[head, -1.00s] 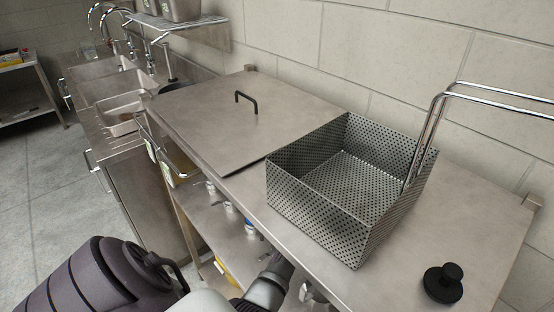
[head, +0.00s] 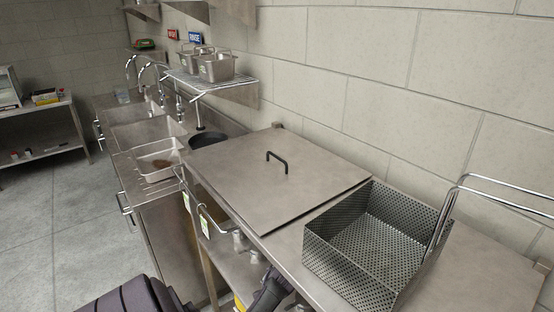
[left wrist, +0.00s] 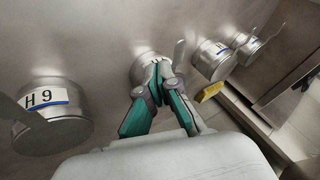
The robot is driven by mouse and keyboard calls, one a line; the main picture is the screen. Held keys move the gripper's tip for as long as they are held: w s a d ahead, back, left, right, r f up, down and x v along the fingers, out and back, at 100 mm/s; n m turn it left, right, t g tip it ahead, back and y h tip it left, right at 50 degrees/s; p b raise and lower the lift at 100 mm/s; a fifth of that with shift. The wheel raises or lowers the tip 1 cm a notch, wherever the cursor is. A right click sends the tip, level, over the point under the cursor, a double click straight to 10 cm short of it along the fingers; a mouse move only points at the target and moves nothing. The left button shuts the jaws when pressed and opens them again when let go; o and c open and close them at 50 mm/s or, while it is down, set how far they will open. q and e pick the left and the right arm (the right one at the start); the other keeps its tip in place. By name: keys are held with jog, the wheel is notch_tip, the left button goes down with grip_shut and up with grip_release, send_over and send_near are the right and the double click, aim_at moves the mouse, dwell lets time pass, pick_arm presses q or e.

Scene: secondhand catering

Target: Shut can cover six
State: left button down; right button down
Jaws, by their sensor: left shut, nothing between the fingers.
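In the left wrist view my left gripper (left wrist: 160,72) is shut and empty, its fingertips in front of a round metal can (left wrist: 143,66). A thin grey flap (left wrist: 179,55) stands up beside that can. The fingers hide most of its label, and I cannot read its number. A larger can (left wrist: 52,125) marked "H 9" is at the left. Two smaller labelled cans (left wrist: 212,62) (left wrist: 250,48) sit at the right; their numbers are unclear. In the head view several cans (head: 241,243) show on the lower shelf. My right gripper is not in view.
A steel table (head: 290,238) stands above the shelf, with a handled flat lid (head: 250,180) and a perforated basket (head: 350,262) on it. Sinks (head: 150,135) are to the left. A yellow item (left wrist: 210,92) lies near the cans. Floor at left is clear.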

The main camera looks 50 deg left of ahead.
pick_arm(q)
jog(key=shift+s+a, duration=0.15)
jog(key=shift+a, duration=0.25)
dwell(0.5)
jog(key=shift+w, duration=0.75)
